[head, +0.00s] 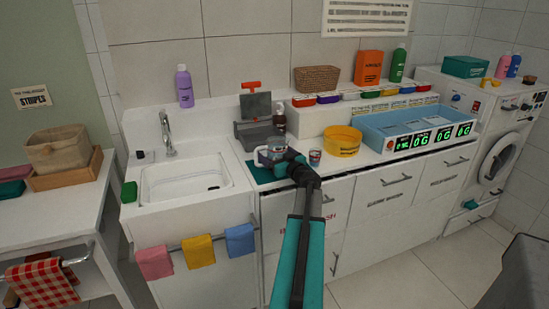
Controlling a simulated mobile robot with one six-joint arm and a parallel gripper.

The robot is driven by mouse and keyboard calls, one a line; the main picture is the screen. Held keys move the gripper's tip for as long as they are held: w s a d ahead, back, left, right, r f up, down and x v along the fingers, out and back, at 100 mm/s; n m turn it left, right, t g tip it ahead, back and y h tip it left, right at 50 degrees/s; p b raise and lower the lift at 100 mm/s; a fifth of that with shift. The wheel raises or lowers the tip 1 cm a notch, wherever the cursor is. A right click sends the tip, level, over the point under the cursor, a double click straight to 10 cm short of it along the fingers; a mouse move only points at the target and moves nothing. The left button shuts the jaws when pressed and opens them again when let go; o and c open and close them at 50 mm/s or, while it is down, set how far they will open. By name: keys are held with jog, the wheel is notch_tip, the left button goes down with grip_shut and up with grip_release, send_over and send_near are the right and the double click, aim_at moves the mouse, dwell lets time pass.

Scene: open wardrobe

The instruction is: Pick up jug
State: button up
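A small pale, see-through vessel that looks like the jug (276,146) stands upright over the green mat (258,173) on the white counter, right of the sink. A whitish curved part like a handle shows on its left side. My gripper (278,161) is at the jug's front right side, reaching in from the lower right.
A printed cup (315,157) stands close right of my gripper, with a yellow tub (342,141) beyond it. A brown bottle (279,118) and a grey scale-like device (256,128) stand close behind the jug. The sink (185,180) is on the left.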

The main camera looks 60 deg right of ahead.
aim_at(273, 144)
jog(key=c, duration=1.5)
jog(key=shift+c, duration=0.2)
jog(key=shift+r, duration=0.2)
jog(key=shift+r, duration=1.5)
jog(key=shift+s+a+r, duration=0.15)
jog(key=shift+s+a, duration=0.05)
jog(key=shift+s, duration=0.15)
jog(key=r+v, duration=0.1)
jog(key=v, duration=1.4)
jog(key=shift+a+r, duration=0.25)
